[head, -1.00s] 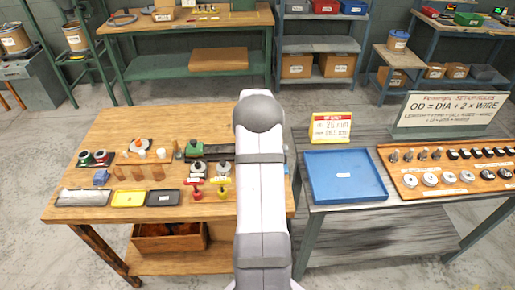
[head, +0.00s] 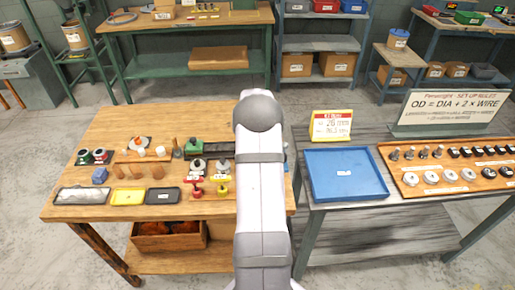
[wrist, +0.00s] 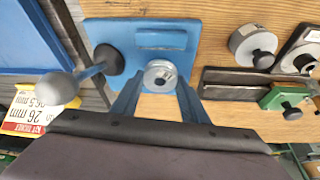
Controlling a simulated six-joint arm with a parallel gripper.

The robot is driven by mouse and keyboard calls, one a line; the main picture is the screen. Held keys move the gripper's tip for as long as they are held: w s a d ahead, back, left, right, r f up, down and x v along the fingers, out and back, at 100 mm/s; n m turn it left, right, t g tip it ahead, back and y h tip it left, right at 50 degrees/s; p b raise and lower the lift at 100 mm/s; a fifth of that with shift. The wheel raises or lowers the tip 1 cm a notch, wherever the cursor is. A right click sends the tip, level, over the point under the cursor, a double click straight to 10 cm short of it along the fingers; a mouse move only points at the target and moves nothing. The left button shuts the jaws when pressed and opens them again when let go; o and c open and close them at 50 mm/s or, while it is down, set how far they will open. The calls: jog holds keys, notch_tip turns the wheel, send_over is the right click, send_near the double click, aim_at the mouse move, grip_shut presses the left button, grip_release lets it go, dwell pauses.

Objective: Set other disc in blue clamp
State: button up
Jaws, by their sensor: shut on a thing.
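In the wrist view, my gripper (wrist: 158,92) is shut on a small silver disc (wrist: 161,73), which shows a round hub on its face. The disc is over the blue clamp (wrist: 110,30), a flat blue plate with a raised bar, a black round foot and a lever ending in a grey ball. The disc overlaps the plate's near edge; I cannot tell whether it touches the plate. In the head view, my arm hides the gripper, the held disc and most of the clamp.
In the wrist view, a silver disc with a black knob (wrist: 250,43) and a green block (wrist: 283,97) are to the right. In the head view, a blue tray (head: 345,194) and a board of discs (head: 470,188) are on the right bench.

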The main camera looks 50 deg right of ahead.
jog(key=shift+f+b, duration=0.45)
jog(key=shift+f, duration=0.05)
dwell(0.7)
dwell(0.3)
jog(key=o, duration=1.8)
jog(key=shift+f, duration=0.1)
jog(key=shift+c, duration=0.2)
jog(key=shift+r+p, duration=1.6)
jog(key=shift+r, duration=0.95)
jog(key=shift+r, duration=0.1)
jog(key=shift+r+p, duration=1.6)
jog(key=shift+r, duration=0.8)
